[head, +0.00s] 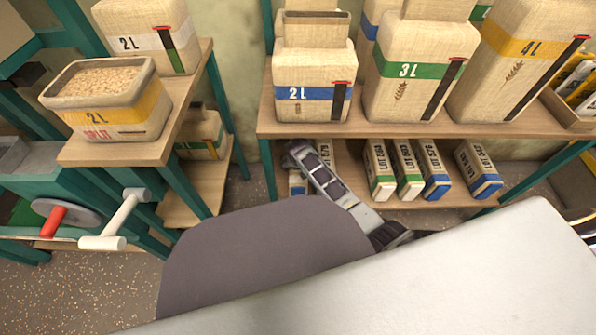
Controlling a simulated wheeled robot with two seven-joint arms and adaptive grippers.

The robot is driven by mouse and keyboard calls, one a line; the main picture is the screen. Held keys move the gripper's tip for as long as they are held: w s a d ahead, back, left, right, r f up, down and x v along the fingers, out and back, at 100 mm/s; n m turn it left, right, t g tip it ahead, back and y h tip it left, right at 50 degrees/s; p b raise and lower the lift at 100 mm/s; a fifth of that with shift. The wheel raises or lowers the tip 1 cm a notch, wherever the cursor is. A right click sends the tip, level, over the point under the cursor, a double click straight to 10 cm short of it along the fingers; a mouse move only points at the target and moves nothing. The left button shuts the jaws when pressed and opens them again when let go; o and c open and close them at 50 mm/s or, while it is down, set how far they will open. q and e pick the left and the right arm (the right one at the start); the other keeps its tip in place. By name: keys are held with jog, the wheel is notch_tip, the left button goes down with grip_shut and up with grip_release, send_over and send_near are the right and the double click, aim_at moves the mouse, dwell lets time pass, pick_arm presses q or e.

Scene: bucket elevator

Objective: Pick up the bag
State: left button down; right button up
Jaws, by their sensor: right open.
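Several burlap bags are in the head view, and I cannot tell which one is meant. On the upper shelf stand a blue-banded 2L bag (315,75), a green-banded 3L bag (408,85) and a yellow-banded 4L bag (515,70). On the left table are a white-banded 2L bag (148,35) and an open, grain-filled yellow-banded 2L bag (120,118). My right gripper (297,154) is open at the lower shelf, below the blue-banded bag and apart from it. Its fingertips are small and partly hidden. My left gripper is out of view.
Several small LOT packs (408,170) stand on the lower shelf, right of my gripper; others are partly hidden behind it. The upper shelf's front edge (400,130) lies above it. A teal machine with a white handle (115,225) stands at left.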

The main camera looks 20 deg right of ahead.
jog(key=shift+c, duration=0.3)
jog(key=c, duration=1.7)
jog(key=shift+w+r, duration=0.15)
jog(key=shift+c, duration=0.9)
jog(key=shift+r, duration=0.15)
